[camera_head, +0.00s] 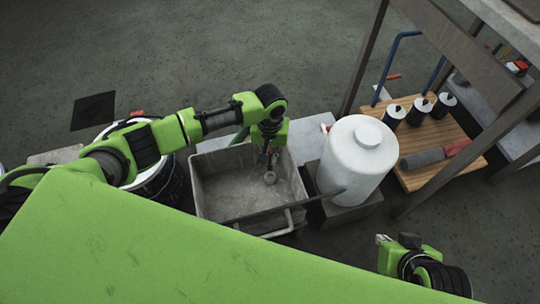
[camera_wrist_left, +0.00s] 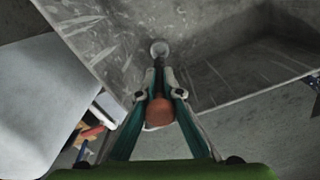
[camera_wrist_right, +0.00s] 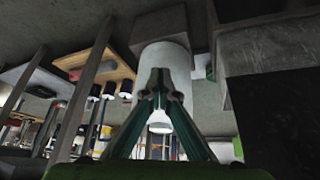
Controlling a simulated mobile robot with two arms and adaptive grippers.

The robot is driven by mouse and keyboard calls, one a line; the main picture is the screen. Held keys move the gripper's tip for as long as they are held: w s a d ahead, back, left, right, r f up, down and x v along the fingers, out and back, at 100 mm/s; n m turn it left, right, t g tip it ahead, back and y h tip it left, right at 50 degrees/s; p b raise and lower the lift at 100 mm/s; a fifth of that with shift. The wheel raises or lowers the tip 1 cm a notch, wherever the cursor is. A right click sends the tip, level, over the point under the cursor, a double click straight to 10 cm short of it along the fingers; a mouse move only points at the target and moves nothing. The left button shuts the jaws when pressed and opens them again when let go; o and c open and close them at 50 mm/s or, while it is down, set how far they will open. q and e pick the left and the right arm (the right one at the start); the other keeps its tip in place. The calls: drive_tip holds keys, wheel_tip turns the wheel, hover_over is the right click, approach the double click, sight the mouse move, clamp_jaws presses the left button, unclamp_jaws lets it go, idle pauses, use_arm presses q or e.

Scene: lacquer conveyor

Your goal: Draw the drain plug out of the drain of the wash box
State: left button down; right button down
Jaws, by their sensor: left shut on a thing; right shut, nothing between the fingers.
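The grey wash box (camera_head: 230,202) stands open left of the white tank, and its inside also fills the upper left wrist view (camera_wrist_left: 110,45). My left gripper (camera_head: 268,152) is over the box's far right part. In the left wrist view my left gripper (camera_wrist_left: 160,95) is shut on the red-orange handle of the drain plug (camera_wrist_left: 159,114). A dark stem leads from the handle to a pale round end (camera_wrist_left: 159,49) against the box; I cannot tell whether it sits in the drain. My right gripper (camera_head: 384,240) is shut and empty, right of the box.
A white tank (camera_head: 350,165) stands on a dark block right beside the box. A wooden platform (camera_head: 455,135) with several black canisters is at the right, behind a metal frame post (camera_head: 450,160). A drum (camera_head: 155,185) stands left of the box.

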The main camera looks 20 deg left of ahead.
use_arm(q)
drive_tip(key=shift+r+p, duration=0.25)
drive_tip(key=shift+p, duration=0.05)
use_arm(e)
drive_tip(key=shift+g+h, duration=0.3)
drive_tip(key=shift+g, duration=0.6)
drive_tip(key=shift+s+d+f, duration=0.15)
drive_tip(key=shift+s+d, duration=0.05)
drive_tip(key=shift+s, duration=0.45)
drive_tip(key=shift+s+d+f, duration=0.15)
drive_tip(key=shift+s+f, duration=0.05)
drive_tip(key=shift+s, duration=0.5)
drive_tip(key=shift+s+d+f, duration=0.15)
drive_tip(key=shift+s+d, duration=0.05)
drive_tip(key=shift+s, duration=0.45)
